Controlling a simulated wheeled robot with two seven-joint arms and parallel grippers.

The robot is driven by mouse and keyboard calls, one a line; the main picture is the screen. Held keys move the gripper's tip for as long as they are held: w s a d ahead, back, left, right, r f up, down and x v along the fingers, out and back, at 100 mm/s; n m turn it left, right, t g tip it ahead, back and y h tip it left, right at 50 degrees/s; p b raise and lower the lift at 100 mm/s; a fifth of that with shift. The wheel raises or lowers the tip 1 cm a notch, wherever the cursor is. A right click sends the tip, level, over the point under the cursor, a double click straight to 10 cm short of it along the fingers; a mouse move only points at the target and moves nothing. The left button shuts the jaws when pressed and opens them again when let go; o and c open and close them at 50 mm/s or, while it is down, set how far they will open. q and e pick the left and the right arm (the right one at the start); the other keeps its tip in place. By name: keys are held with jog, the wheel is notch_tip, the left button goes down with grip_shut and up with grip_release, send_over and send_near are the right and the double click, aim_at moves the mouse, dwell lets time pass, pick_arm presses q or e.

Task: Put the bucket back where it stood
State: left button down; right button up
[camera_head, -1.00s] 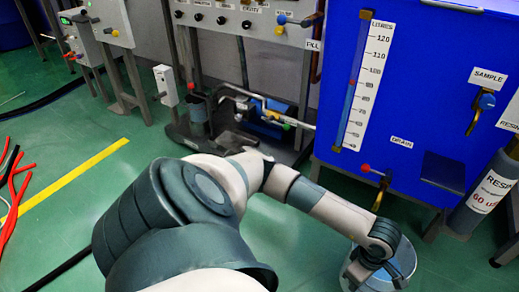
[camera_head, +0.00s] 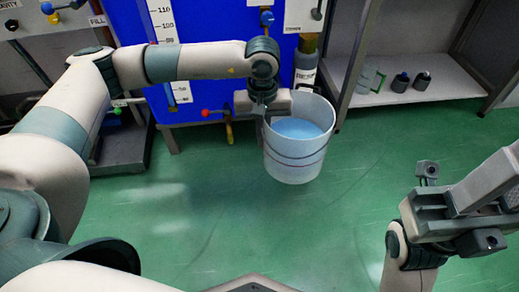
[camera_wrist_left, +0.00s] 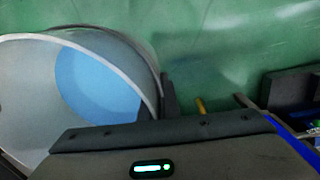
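A translucent whitish bucket (camera_head: 294,168) with blue liquid inside is right of the drain tap (camera_head: 229,131) in the head view, roughly upright. Whether its base touches the floor is not clear. My left gripper (camera_head: 262,107) is at the bucket's left rim and appears shut on it; the fingertips are largely hidden. In the left wrist view the bucket (camera_wrist_left: 110,45) fills the left side, its rim close against the gripper (camera_wrist_left: 168,100). My right gripper (camera_head: 425,200) is at lower right, away from the bucket; its fingers cannot be made out.
The blue tank (camera_head: 205,22) with a level scale stands behind my left arm. A grey resin cylinder (camera_head: 306,62) stands behind the bucket. A low shelf (camera_head: 440,76) at right holds a clear jug (camera_head: 368,80) and dark bottles (camera_head: 401,82). Green floor (camera_head: 250,220) in front is clear.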

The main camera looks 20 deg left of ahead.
pick_arm(q)
notch_tip(320, 180, up, 10)
jog(key=m+p, duration=0.1)
jog(key=m, duration=0.4)
jog(key=shift+w+p, duration=0.3)
jog(key=shift+w, duration=0.15)
jog(key=shift+a+r, duration=0.1)
